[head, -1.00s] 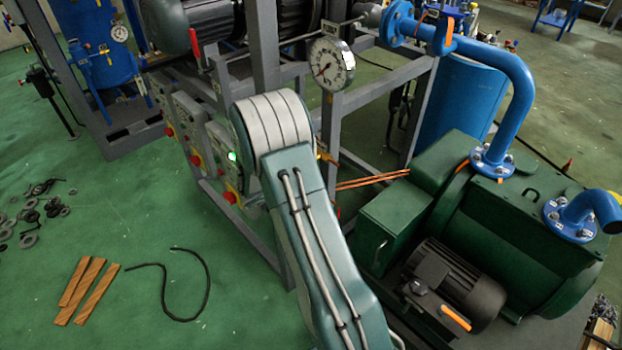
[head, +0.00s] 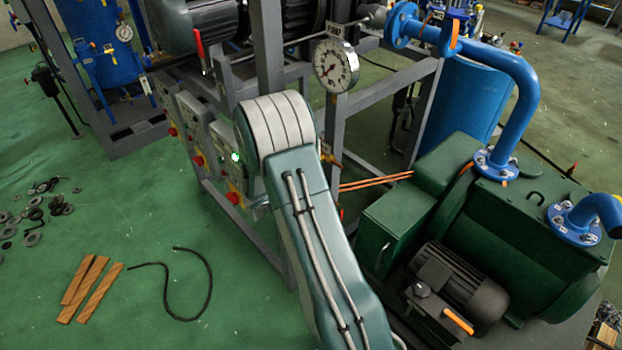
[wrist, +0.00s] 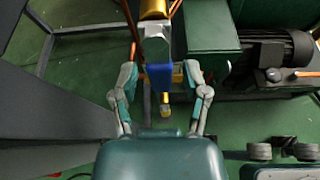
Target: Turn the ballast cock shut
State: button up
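In the wrist view, a blue handle (wrist: 161,77) sits below a grey hex fitting and a brass body (wrist: 153,9). It looks like the ballast cock's lever, though I cannot be sure. My gripper (wrist: 161,74) is open, with one finger on each side of the blue handle. Gaps show between the fingers and the handle, and I see no clear contact. In the head view my arm hides the gripper and the blue handle. A small brass fitting (head: 330,157) shows just right of the arm.
A green pump with a dark motor (head: 460,282) stands at the right, under a blue pipe (head: 520,85). A round gauge (head: 336,65) is on the grey frame (head: 268,45). Copper tubes (head: 375,182) run to the pump. Wood strips (head: 90,288) and a black hose (head: 188,283) lie on the floor.

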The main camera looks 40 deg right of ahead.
jog(key=shift+r, duration=0.15)
jog(key=w+v, duration=0.1)
jog(key=v, duration=1.1)
jog(key=shift+s, duration=0.4)
jog(key=s+a+r+m+t+y, duration=0.2)
jog(key=s+a+r+m+y, duration=0.4)
jog(key=s, duration=0.6)
jog(key=s+a+r+m+t+y, duration=0.2)
jog(key=s+a+r+m+y, duration=0.5)
jog(key=s+a+r+m, duration=0.3)
notch_tip(320, 180, up, 3)
jog(key=s+m, duration=0.2)
jog(key=shift+m, duration=0.4)
